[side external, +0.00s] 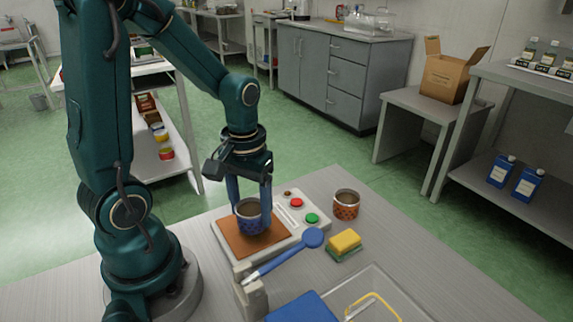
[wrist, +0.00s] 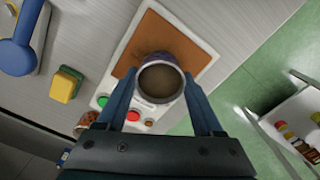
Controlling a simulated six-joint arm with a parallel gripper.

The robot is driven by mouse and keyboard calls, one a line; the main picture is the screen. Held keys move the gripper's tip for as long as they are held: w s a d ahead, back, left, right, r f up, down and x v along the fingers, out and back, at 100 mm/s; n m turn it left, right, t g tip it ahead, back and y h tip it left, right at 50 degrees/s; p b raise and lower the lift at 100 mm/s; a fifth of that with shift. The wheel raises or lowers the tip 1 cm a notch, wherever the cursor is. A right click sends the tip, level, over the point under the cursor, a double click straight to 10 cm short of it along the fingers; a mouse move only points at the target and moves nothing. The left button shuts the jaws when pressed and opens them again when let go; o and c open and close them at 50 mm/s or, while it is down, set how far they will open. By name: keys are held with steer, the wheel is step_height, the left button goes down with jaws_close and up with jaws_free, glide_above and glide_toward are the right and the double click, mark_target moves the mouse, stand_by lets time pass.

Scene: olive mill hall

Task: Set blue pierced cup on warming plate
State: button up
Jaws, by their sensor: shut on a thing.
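The blue pierced cup (side external: 250,217) is upright between the fingers of my gripper (side external: 249,200), which is shut on it. In the wrist view the cup (wrist: 160,80) shows its round rim and a brownish inside, between the two blue fingers of my gripper (wrist: 160,105). The warming plate (side external: 284,225) is a pale unit with a brown square pad (side external: 240,241), a red button and a green button. The cup is over the pad, towards its button side. I cannot tell whether its base touches the pad.
An orange-brown pierced cup (side external: 346,205) stands right of the warming plate. A yellow and green sponge (side external: 344,245) lies in front of it. A blue spoon-like tool (side external: 312,238) rests on a grey holder (side external: 250,292) close to the plate's front. A clear tray (side external: 400,296) is at the front right.

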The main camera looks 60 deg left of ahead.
steer(key=shift+f, duration=0.2)
steer(key=o, duration=1.1)
steer(key=shift+r, duration=3.5)
